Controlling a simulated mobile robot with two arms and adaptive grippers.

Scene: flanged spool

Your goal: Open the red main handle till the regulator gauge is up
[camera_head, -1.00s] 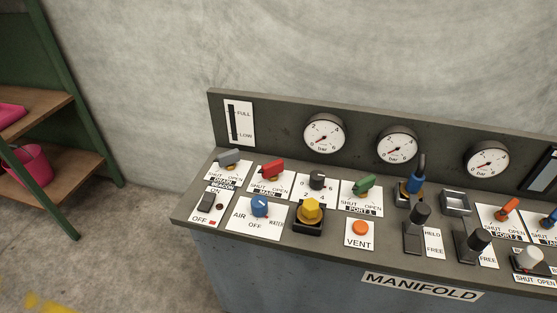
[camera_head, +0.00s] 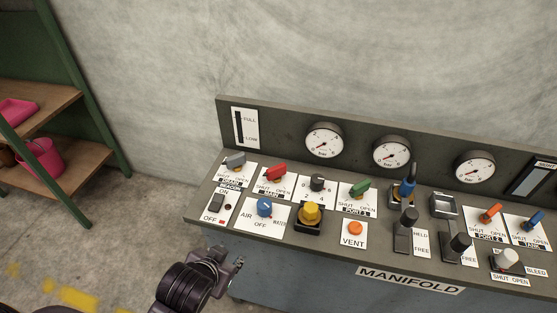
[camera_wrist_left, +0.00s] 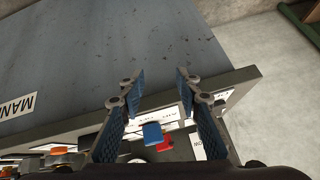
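The red main handle (camera_head: 276,172) lies on its MAIN plate, near the back left of the sloped manifold panel, pointing towards SHUT. In the left wrist view a red handle (camera_wrist_left: 164,147) shows partly behind a blue knob. Three round gauges stand on the back board; the left one (camera_head: 324,140) has its needle low, near 0. I cannot read which is the regulator gauge. My left gripper (camera_head: 229,265) is at the panel's front left edge, below and apart from the handle. In the wrist view its blue-padded fingers (camera_wrist_left: 160,88) are apart and empty. My right gripper is out of view.
Close to the red handle are a grey handle (camera_head: 235,160), a blue knob (camera_head: 264,207), a black knob (camera_head: 317,183) and a yellow knob (camera_head: 311,212). A green handle (camera_head: 360,187) is further right. A shelf with a pink bucket (camera_head: 42,158) stands at left.

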